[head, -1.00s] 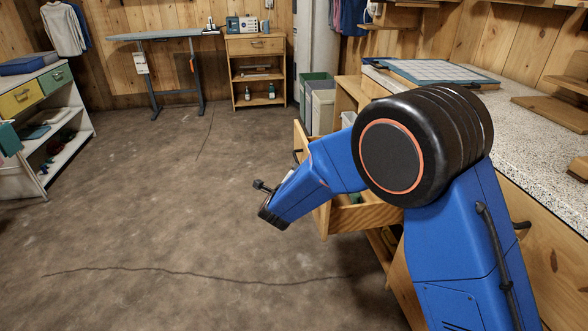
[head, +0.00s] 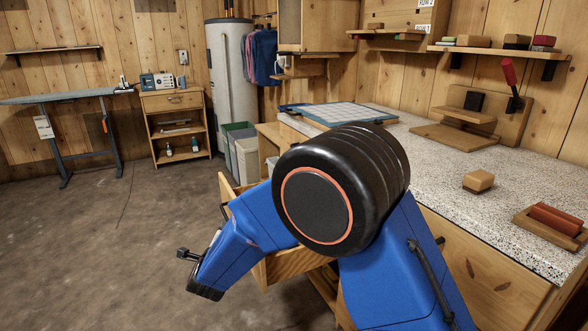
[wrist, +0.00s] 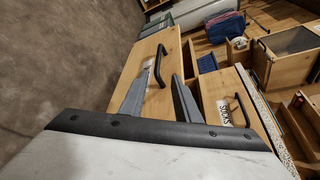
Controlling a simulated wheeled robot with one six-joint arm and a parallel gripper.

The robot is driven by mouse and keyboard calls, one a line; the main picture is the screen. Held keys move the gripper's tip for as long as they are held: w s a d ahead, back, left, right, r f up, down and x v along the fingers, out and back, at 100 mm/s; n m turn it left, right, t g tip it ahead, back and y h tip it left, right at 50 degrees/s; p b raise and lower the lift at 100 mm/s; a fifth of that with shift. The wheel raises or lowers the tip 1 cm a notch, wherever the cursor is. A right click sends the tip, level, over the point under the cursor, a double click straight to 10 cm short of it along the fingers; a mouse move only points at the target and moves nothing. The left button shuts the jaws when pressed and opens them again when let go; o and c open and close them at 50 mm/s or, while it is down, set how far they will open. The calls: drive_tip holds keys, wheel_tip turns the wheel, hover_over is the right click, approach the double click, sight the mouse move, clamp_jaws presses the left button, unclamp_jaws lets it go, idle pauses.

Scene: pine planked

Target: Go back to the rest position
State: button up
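The arm partly hides the open drawer (head: 292,265), and the fingers cannot be made out there.
A speckled counter (head: 440,172) runs along the right, with a gridded board (head: 335,114), a brush-like block (head: 478,181) and a wooden tray (head: 535,226) on it. Bins (head: 243,150) stand beyond the drawer. The floor at left is clear.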

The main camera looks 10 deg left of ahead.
drive_tip(key=w+d+r+n+g+y, duration=0.25)
drive_tip(key=d+r+n, duration=0.35)
drive_tip(key=d+r, duration=0.75)
drive_tip(key=s+d+r+n+g, duration=0.1)
drive_tip(key=s+d+r+n, duration=0.15)
drive_tip(key=d, duration=0.65)
drive_tip(key=s+d+r+n+g, duration=0.1)
drive_tip(key=s+d+n+g, duration=0.2)
drive_tip(key=d, duration=0.7)
drive_tip(key=s+d+f+n+g+h, duration=0.1)
drive_tip(key=s+d+f+n+h, duration=0.1)
drive_tip(key=s+d, duration=0.8)
drive_tip(key=s+d+f+n+g+h, duration=0.1)
drive_tip(key=s+d+n, duration=0.3)
drive_tip(key=s+d, duration=0.6)
drive_tip(key=s+d+f+n+g+h, duration=0.1)
drive_tip(key=s+d+f+n+h, duration=0.1)
drive_tip(key=s+d, duration=0.8)
drive_tip(key=shift+s+f+n+h, duration=0.35)
drive_tip(key=shift+s+n+h, duration=0.4)
